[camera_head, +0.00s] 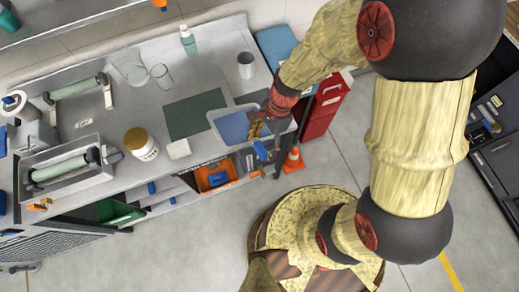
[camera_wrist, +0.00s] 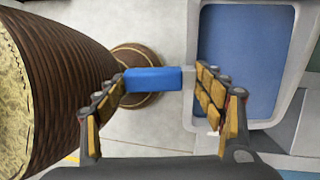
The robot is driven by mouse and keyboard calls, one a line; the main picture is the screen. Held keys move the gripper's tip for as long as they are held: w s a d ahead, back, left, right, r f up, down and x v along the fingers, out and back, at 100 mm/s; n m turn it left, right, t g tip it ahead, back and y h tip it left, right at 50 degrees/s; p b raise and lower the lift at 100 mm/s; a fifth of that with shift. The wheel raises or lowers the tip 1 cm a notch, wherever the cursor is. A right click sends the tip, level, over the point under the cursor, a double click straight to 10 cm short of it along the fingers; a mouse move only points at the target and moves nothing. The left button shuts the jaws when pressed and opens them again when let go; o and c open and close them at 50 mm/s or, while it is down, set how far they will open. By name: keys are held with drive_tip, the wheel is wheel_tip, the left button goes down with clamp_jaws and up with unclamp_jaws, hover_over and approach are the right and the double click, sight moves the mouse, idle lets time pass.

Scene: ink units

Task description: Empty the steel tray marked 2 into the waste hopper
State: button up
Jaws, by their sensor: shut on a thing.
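A pale grey-rimmed tray (camera_head: 212,115) with a flat blue inside sits near the right end of the counter. It also shows in the wrist view (camera_wrist: 292,60), at the right. My gripper (camera_head: 262,127) is at the tray's right side. In the wrist view my gripper (camera_wrist: 160,92) has its orange-padded fingers on either side of a blue bar (camera_wrist: 152,79), closed on it. The bar's grey end lies by the tray's rim; I cannot tell whether they are joined. I cannot read a number on the tray.
A red bin (camera_head: 325,103) with a white label stands right of the counter; I cannot tell whether it is the hopper. An orange cone (camera_head: 293,160) stands on the floor. A white jar (camera_head: 141,145), a cup (camera_head: 246,65) and a roller tray (camera_head: 90,180) stand on the counter.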

drive_tip(key=shift+w+d+r+g+y+b, duration=0.15)
drive_tip(key=shift+w+d+r+g+y, duration=0.15)
drive_tip(key=shift+r, duration=0.15)
drive_tip(key=shift+w+d+r+g+y+b, duration=0.2)
drive_tip(key=shift+r+g+y, duration=0.1)
drive_tip(key=shift+r, duration=0.1)
drive_tip(key=shift+w+d+r+p, duration=0.1)
drive_tip(key=shift+d+r+p, duration=0.1)
drive_tip(key=shift+r+p, duration=0.2)
drive_tip(key=shift+w+d+r+g+y+p, duration=0.4)
drive_tip(key=shift+r+y+p, duration=0.1)
drive_tip(key=shift+p, duration=0.15)
drive_tip(key=shift+w+d+r+g+y+p, duration=0.6)
drive_tip(key=shift+w+d+g+y+p, duration=0.15)
drive_tip(key=shift+w+d+y+p, duration=0.2)
drive_tip(key=shift+w+d+r+g+y+p, duration=0.6)
drive_tip(key=shift+w+d+g+y+p, duration=0.15)
drive_tip(key=shift+d, duration=0.25)
drive_tip(key=shift+r, duration=0.15)
idle(1.0)
